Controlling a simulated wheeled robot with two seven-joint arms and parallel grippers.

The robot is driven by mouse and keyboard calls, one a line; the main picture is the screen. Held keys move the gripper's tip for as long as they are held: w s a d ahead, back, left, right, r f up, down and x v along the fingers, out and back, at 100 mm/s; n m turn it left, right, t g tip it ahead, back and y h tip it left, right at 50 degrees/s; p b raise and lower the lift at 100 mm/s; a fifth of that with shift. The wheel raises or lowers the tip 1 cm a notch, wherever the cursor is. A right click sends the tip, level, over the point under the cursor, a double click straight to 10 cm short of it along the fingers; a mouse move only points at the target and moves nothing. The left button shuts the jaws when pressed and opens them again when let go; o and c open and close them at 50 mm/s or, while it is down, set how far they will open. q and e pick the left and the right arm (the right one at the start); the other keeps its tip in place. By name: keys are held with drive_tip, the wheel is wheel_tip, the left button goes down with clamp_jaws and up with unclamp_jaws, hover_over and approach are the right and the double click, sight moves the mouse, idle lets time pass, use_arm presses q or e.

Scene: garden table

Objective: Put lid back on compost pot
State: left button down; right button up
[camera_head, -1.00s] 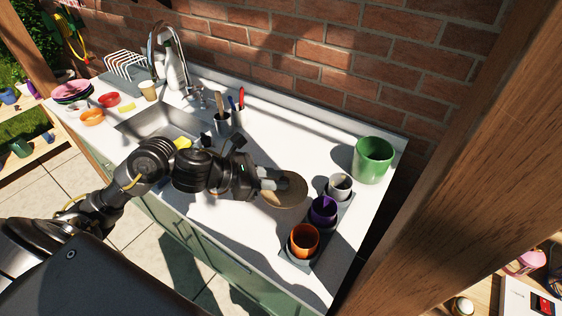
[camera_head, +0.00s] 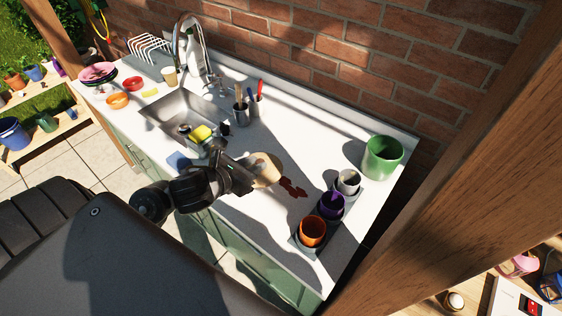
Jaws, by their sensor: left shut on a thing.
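My left gripper (camera_head: 251,170) reaches over the counter and is shut on a round tan lid (camera_head: 267,170). The gripper partly hides the lid's left side. A large open green pot (camera_head: 382,158), the likely compost pot, stands at the counter's right back corner with no lid on it. The lid is apart from this pot, to its left. My right gripper is not in view.
A tray (camera_head: 295,243) holds orange (camera_head: 312,232), purple (camera_head: 331,205) and grey (camera_head: 348,182) pots, between the lid and the counter's right end. A dark red patch (camera_head: 292,187) marks the counter. The sink (camera_head: 180,115) and utensil cups (camera_head: 241,113) are to the left.

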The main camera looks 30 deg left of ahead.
sight(266, 154)
use_arm(q)
drive_tip(key=w+f+b, duration=0.1)
drive_tip(key=w+b, duration=0.1)
drive_tip(key=w+a+f+b, duration=0.1)
drive_tip(key=b, duration=0.2)
drive_tip(key=w+f+b, duration=0.1)
drive_tip(key=w+b, duration=0.1)
drive_tip(key=shift+w+a+b, duration=0.25)
drive_tip(key=shift+w+b, duration=0.1)
drive_tip(key=w+f+b, duration=0.1)
drive_tip(key=w+f, duration=0.1)
drive_tip(key=w+a+f+b, duration=0.1)
drive_tip(key=w+f+b, duration=0.1)
drive_tip(key=w+f, duration=0.1)
drive_tip(key=shift+w+a+f, duration=0.15)
drive_tip(key=shift+w+a, duration=0.05)
drive_tip(key=shift+w, duration=0.05)
drive_tip(key=shift+w+f, duration=0.15)
drive_tip(key=shift+w, duration=0.15)
drive_tip(key=f, duration=0.1)
drive_tip(key=f+b, duration=0.1)
drive_tip(key=f, duration=0.1)
drive_tip(key=shift+w+a+f+b, duration=0.1)
drive_tip(key=shift+w+a+b, duration=0.05)
drive_tip(key=shift+w+b, duration=0.2)
drive_tip(key=shift+f, duration=0.45)
